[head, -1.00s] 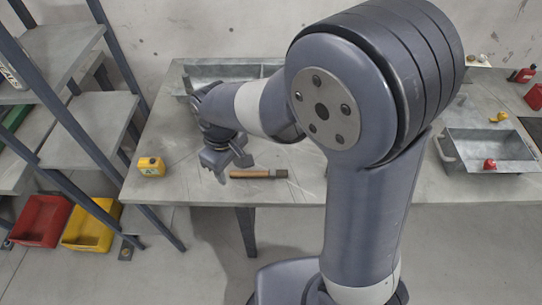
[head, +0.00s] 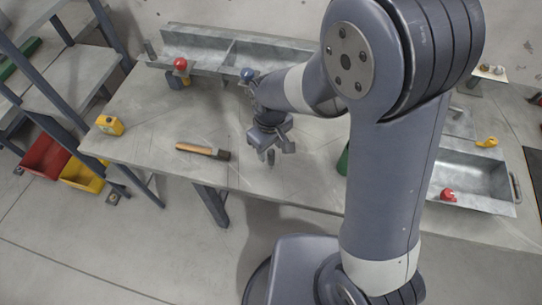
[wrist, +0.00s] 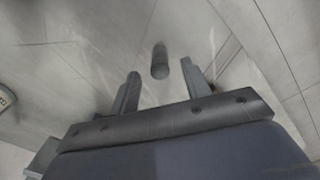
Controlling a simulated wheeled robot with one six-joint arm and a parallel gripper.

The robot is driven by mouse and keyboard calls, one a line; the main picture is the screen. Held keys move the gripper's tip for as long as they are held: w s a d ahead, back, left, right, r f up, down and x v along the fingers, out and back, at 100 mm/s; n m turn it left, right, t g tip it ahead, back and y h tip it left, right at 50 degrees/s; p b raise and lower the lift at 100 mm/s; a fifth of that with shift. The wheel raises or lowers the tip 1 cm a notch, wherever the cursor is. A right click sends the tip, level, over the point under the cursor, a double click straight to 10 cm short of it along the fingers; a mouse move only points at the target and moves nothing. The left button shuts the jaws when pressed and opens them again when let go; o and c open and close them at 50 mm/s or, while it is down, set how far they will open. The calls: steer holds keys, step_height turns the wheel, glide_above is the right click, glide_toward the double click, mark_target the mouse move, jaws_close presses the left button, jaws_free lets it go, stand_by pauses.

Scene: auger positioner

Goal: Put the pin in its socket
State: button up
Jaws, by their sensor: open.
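My gripper (head: 279,150) is over the front part of the grey workbench (head: 150,135), to the right of the hammer. In the wrist view its two fingers (wrist: 160,78) are apart with nothing held between them. A dark grey cylinder, which looks like the pin (wrist: 160,62), shows just beyond the fingertips, between their lines. It seems to stand on the bench, apart from both fingers. In the head view a small dark piece by the fingertips may be this pin, but I cannot tell it from a finger. I cannot make out the socket.
A wooden-handled hammer (head: 197,149) and a yellow tape measure (head: 110,125) lie left. Red (head: 181,64) and blue (head: 247,75) knobs stand near the rear metal trough (head: 200,50). A metal tray (head: 480,202) holds a red item (head: 447,194) at right. My arm hides part of the bench.

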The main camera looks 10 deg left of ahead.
mark_target(271, 158)
steer(key=shift+s+d+f+p, duration=0.1)
steer(key=shift+f+p, duration=0.2)
steer(key=shift+f, duration=0.95)
steer(key=shift+s+d+f+p, duration=0.1)
steer(key=shift+f+p, duration=0.2)
steer(key=shift+f, duration=0.95)
steer(key=shift+c, duration=0.2)
jaws_close()
